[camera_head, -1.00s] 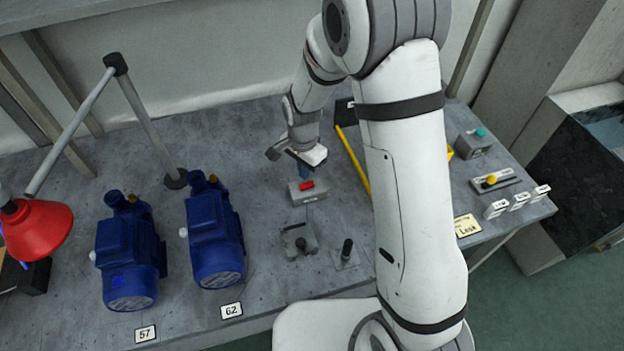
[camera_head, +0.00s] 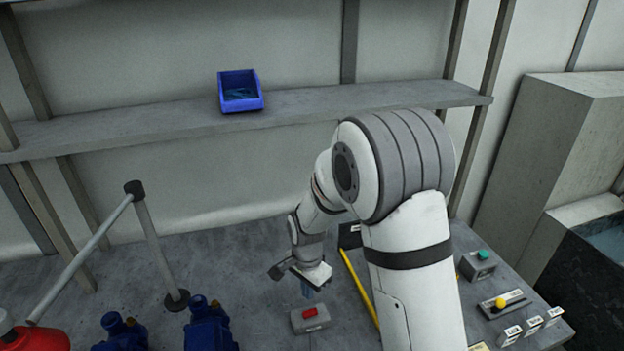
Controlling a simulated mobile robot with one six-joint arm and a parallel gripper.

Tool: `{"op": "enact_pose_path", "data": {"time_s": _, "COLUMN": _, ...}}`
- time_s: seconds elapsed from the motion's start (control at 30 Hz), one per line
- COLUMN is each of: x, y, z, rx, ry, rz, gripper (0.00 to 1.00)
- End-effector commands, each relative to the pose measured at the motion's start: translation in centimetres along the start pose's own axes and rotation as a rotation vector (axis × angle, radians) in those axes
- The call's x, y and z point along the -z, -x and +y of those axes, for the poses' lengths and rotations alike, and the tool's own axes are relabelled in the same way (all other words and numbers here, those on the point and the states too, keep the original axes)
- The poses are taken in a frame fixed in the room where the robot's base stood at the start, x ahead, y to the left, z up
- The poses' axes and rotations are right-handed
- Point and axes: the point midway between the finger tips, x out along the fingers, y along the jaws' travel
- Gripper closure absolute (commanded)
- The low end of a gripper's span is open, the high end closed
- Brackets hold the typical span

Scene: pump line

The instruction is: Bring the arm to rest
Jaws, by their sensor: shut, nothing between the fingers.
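My white and grey arm stands in the middle of the view, its large elbow joint above the bench. My gripper (camera_head: 306,290) hangs from the arm's far end, pointing down. It is shut and holds nothing. It is just above and behind a small grey box with a red button (camera_head: 310,318) on the bench. I cannot tell whether the fingertips touch the box.
A blue bin (camera_head: 240,91) sits on the shelf (camera_head: 160,118) behind. A yellow bar (camera_head: 358,285) lies right of my gripper. A green-button box (camera_head: 478,264) is at right.

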Motion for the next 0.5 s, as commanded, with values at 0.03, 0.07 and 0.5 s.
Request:
{"op": "enact_pose_path", "data": {"time_s": 0.03, "x": 0.1, "y": 0.4, "z": 0.2, "rx": 0.004, "ry": 0.004, "rz": 0.002, "gripper": 1.00}}
{"op": "enact_pose_path", "data": {"time_s": 0.07, "x": 0.2, "y": 0.8, "z": 0.3, "rx": 0.007, "ry": 0.011, "rz": 0.004, "gripper": 1.00}}
{"op": "enact_pose_path", "data": {"time_s": 0.5, "x": 1.4, "y": 13.8, "z": 10.2, "rx": 0.099, "ry": 0.325, "rz": 0.099, "gripper": 1.00}}
